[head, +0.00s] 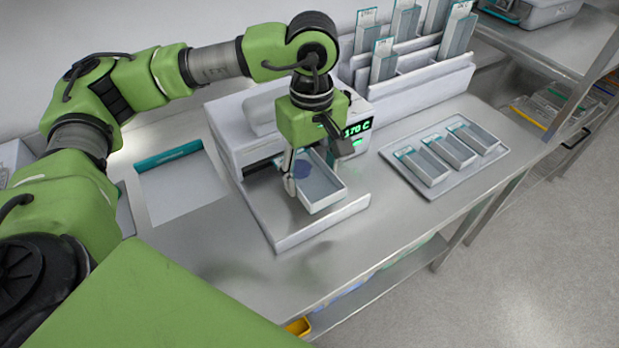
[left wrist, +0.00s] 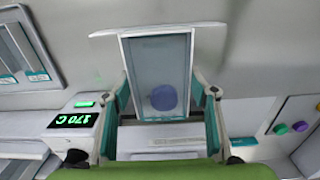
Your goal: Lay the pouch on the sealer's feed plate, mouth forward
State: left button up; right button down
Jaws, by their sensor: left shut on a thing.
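The pouch (head: 322,188) is a pale, see-through rectangle with a white edge and a round blue thing inside. In the head view it is over the feed plate (head: 290,236) of the white sealer (head: 240,128), whose display reads 170 C. I cannot tell whether it touches the plate. My left gripper (head: 316,168) points down and is shut on the pouch, one finger at each side. In the left wrist view the pouch (left wrist: 158,60) lies between the two fingers, with the blue thing near the gripper. My right gripper is not in view.
A tray (head: 440,188) with three teal-ended packs is right of the sealer. A white rack (head: 430,80) of upright packs stands behind. A white sheet (head: 185,190) with a teal band lies to the left. The steel bench (head: 360,245) is clear in front.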

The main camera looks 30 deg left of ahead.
aim_at(309, 171)
pick_arm(q)
jog(key=shift+w+a+f, duration=0.15)
jog(key=shift+w+f, duration=0.05)
jog(key=shift+f, duration=0.05)
jog(key=f+p, duration=0.1)
jog(key=f, duration=0.2)
jog(key=shift+w+a+p, duration=0.15)
jog(key=shift+a+p, duration=0.15)
jog(key=shift+p, duration=0.05)
jog(key=shift+f, duration=0.6)
jog(key=o, duration=1.1)
jog(key=shift+c, duration=0.2)
